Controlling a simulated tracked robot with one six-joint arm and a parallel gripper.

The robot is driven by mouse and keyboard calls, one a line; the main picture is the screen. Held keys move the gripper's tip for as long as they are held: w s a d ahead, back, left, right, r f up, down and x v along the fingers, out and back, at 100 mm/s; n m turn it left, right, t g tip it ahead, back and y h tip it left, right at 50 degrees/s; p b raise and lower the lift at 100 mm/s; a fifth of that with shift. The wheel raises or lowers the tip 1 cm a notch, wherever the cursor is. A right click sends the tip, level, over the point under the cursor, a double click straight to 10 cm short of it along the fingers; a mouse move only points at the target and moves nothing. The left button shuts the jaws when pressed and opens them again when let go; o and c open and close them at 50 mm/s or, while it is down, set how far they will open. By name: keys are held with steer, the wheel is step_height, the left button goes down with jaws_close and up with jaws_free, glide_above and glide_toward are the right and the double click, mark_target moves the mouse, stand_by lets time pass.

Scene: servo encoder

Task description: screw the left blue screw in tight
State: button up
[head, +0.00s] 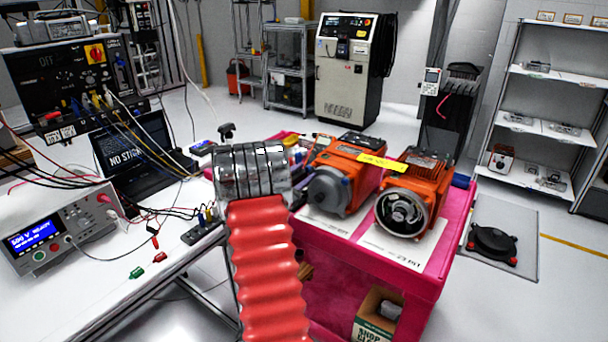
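Two orange servo motors stand side by side on white sheets on the pink-topped bench. The left motor (343,178) has a closed grey round face. The right motor (413,193) has an open round front showing its inner parts. A yellow label (381,162) lies across them. I cannot make out a blue screw on either motor. My arm, with a red bellows sleeve and a banded silver end, rises in front of the bench, left of the left motor. Its end hides part of the bench, and I cannot make out gripper fingers or anything held.
The pink bench (425,268) has a small blue item (461,181) at its right edge. A cardboard box (377,314) is underneath. A white worktable at left holds a laptop (143,152), a power supply (62,228) and loose cables.

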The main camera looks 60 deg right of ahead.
steer(key=shift+a, duration=0.1)
steer(key=shift+w+a, duration=0.15)
steer(key=shift+a, duration=0.15)
steer(key=w+a, duration=0.2)
steer(key=a, duration=1.1)
